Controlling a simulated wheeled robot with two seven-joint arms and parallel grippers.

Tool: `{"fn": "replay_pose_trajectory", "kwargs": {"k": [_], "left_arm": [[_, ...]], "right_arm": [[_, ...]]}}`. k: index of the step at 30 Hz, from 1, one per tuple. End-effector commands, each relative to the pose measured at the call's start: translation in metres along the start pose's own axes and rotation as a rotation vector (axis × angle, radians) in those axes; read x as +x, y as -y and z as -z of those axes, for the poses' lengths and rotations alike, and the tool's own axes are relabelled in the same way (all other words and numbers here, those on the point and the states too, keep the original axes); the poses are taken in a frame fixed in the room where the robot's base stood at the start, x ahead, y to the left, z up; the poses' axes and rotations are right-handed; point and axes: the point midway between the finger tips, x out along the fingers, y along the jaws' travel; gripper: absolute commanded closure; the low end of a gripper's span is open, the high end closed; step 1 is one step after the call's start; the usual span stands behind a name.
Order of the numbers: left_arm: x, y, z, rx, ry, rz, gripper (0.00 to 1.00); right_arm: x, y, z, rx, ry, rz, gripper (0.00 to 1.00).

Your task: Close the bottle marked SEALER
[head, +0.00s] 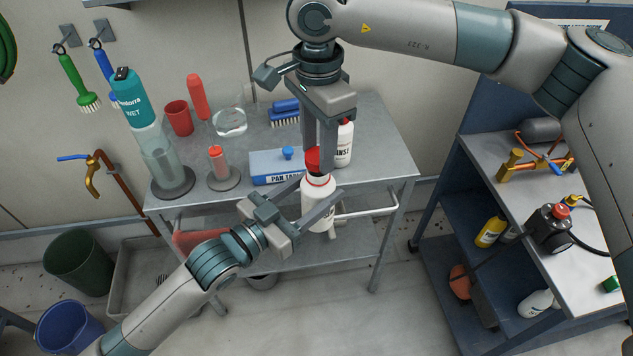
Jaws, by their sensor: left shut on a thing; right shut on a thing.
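A white bottle (316,204) with a red ring near its top is upright in front of the table's front edge. My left gripper (320,192) is shut on its body, one finger on each side. Its label is mostly hidden, so I cannot read the name. My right gripper (318,162) points down from above and is shut on a red cap (312,159), right over the bottle's neck. The fingers cover part of the cap, and I cannot tell whether it touches the neck.
A second white bottle (344,146), lettering ending in "NSE", stands behind on the grey table (385,155). A blue box (270,176), a clear cylinder (160,160) and a red cup (179,118) stand left. A workbench (490,150) with a brass fitting is at right.

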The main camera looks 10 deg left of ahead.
Motion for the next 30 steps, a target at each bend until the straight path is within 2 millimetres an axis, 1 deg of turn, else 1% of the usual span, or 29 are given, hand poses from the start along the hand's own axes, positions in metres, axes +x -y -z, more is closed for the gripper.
{"fn": "replay_pose_trajectory", "kwargs": {"k": [16,30], "left_arm": [[0.0,0.0,0.001,0.0,-0.002,0.0,0.88],[0.0,0.0,0.001,0.0,-0.002,0.0,0.88]], "right_arm": [[0.001,0.0,0.0,0.0,0.0,0.0,0.85],[0.018,0.0,0.0,0.0,0.0,-0.001,0.85]]}}
